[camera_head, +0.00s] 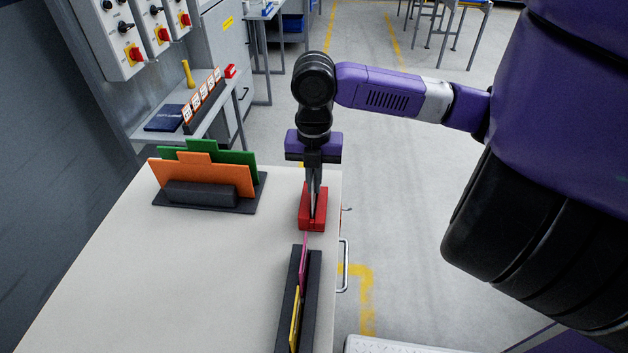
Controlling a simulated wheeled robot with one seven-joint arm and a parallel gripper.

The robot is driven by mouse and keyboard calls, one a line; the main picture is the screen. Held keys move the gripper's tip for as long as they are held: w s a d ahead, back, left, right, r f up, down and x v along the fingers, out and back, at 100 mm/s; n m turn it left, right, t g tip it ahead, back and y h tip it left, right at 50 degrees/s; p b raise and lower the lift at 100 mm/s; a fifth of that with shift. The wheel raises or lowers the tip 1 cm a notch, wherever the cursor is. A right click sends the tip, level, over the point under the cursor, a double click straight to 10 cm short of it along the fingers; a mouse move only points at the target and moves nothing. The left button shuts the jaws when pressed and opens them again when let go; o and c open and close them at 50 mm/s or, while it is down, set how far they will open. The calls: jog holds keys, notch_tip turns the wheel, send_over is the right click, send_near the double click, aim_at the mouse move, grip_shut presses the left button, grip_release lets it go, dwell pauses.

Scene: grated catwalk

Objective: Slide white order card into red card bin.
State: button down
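The red card bin (305,222) stands on the pale table top near its right edge. My gripper (314,188) points straight down right over the bin, with its fingertips at or inside the bin's top. A thin greyish sliver shows between or along the fingers and reaches into the bin. It may be the white order card seen edge-on or a finger; I cannot tell. No white card shows clearly anywhere else. The finger gap is too narrow from this angle to tell open from shut.
A black slotted rack (286,318) with a pink card (304,262) and a yellow card (295,320) stands just in front of the bin. Orange (180,177) and green (235,157) boards stand in a black holder at the left. The table's middle is clear. A drawer handle (344,266) juts out at the right edge.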

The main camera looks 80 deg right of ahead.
jog(key=shift+f+b, duration=0.6)
jog(key=shift+f, duration=0.25)
jog(key=c, duration=1.6)
grip_release()
jog(key=shift+o, duration=0.3)
jog(key=o, duration=0.4)
jog(key=shift+r+p, duration=3.1)
jog(key=shift+r, duration=0.95)
